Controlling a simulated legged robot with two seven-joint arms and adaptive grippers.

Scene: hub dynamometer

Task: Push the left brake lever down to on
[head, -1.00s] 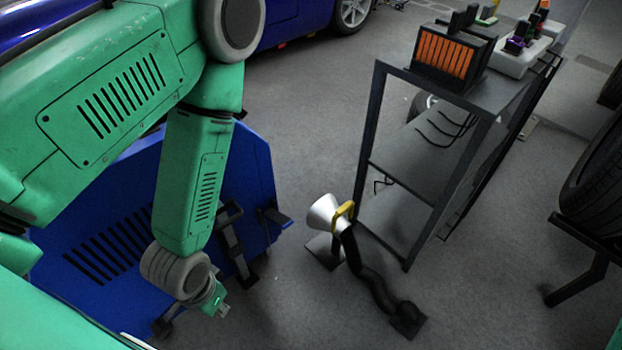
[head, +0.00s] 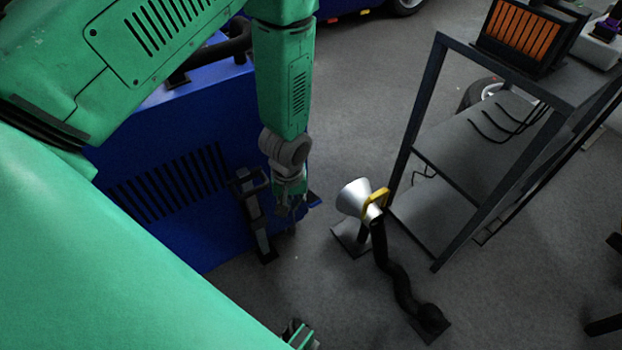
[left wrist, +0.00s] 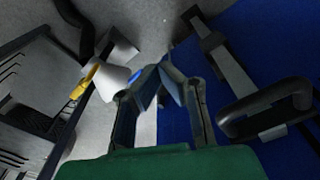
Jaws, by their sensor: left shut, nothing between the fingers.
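My left gripper (head: 290,203) points down beside the blue dynamometer housing (head: 185,235), with its fingers shut and empty. In the left wrist view the fingertips (left wrist: 163,82) come together over the floor and the housing's edge. A dark bar with a grey plate (head: 260,225), which looks like the brake lever assembly, stands against the housing just left of the gripper. In the left wrist view the bar (left wrist: 222,58) is right of the fingers, with a black loop handle (left wrist: 265,108) below it. I see no contact. The lever's on or off position is unclear.
A silver exhaust funnel with a yellow handle (head: 378,198) and a black hose (head: 400,285) stands on the floor right of the gripper. A dark metal shelf (head: 425,110) is beyond it. Open floor lies between housing and funnel.

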